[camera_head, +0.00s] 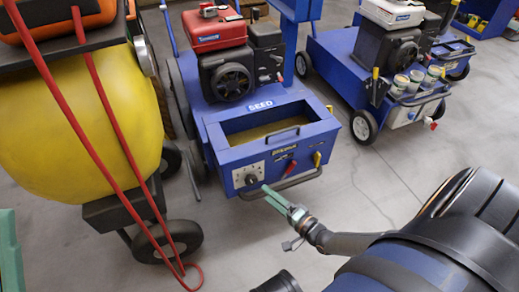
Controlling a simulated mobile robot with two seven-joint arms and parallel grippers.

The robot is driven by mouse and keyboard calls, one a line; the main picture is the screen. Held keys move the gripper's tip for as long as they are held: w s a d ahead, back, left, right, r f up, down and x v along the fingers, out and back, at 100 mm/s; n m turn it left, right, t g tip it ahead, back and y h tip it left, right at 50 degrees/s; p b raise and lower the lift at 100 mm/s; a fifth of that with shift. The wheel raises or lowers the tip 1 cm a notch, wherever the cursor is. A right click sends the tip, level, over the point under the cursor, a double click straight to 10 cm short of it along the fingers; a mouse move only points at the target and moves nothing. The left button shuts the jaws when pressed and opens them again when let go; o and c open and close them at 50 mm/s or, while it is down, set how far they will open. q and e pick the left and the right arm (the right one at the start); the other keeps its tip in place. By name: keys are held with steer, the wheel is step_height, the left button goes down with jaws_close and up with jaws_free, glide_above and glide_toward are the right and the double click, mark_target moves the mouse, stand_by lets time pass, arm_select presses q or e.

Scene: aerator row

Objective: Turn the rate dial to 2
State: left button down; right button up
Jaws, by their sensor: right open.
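The rate dial (250,179) is a dark round knob on a pale plate. It is on the left of the front panel of the blue seeder (228,158), below an open hopper marked SEED. The numbers and the dial's setting are too small to read. My right gripper (266,191) has green fingers and comes in from the lower right. Its fingertips are just right of and below the dial, in front of the panel. It is open and seems empty; I cannot tell whether it touches the dial plate. My left gripper is not in view.
A red lever (289,168) and a yellow lever (317,159) are right of the dial, above a grey bar handle (296,181). A yellow tank machine (75,130) with red hoses stands at left. Another blue machine (336,62) stands at back right. Open floor lies between.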

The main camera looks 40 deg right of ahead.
steer(key=s, duration=0.4)
steer(key=shift+s+d+r+p, duration=0.15)
steer(key=shift+s+d+p, duration=0.2)
steer(key=shift+p, duration=0.05)
